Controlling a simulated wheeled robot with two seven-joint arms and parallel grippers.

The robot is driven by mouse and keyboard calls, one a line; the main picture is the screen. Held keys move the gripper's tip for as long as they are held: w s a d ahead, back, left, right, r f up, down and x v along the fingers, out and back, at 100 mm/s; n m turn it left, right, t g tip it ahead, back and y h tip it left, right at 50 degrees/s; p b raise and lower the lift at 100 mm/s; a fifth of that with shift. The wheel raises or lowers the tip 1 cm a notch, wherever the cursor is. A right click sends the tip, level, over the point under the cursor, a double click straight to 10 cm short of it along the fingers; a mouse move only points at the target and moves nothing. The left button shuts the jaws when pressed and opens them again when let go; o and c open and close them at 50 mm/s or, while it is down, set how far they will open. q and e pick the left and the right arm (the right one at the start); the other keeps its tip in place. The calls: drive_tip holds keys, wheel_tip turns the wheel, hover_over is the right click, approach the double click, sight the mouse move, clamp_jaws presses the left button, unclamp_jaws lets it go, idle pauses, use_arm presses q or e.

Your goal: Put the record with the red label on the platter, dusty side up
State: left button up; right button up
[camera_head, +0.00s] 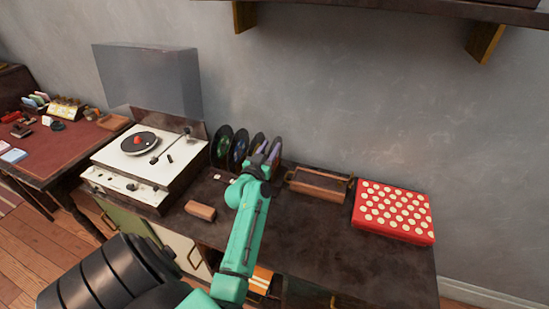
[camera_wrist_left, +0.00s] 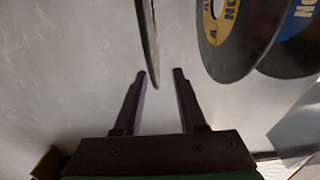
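The turntable (camera_head: 125,172) stands at left with its clear lid (camera_head: 150,78) raised. Its dark round platter (camera_head: 150,149) has a small red item (camera_head: 138,140) at its middle. Several records (camera_head: 223,148) stand on edge in a row right of it. My left gripper (camera_head: 268,160) is at the right end of this row. In the left wrist view it is open (camera_wrist_left: 160,73), and the edge of one upright record (camera_wrist_left: 149,45) lies between the fingertips. That record's label is not readable edge-on. Nearby records show a yellow label (camera_wrist_left: 226,18) and a blue label (camera_wrist_left: 302,12). No red label shows clearly. My right gripper is not in view.
A brown block (camera_head: 200,210) lies in front of the records. A wooden holder (camera_head: 316,188) and a red dotted box (camera_head: 393,212) stand to the right. A shelf hangs above at the upper right. The cabinet top is bare at front right.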

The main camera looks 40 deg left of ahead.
use_arm(q)
drive_tip(key=w, duration=0.2)
drive_tip(key=shift+w+a+r, duration=0.3)
drive_tip(key=shift+r, duration=0.1)
drive_tip(key=shift+w+a+f, duration=0.1)
drive_tip(key=shift+w+f, duration=0.05)
drive_tip(key=shift+w, duration=0.1)
clamp_jaws()
idle(0.8)
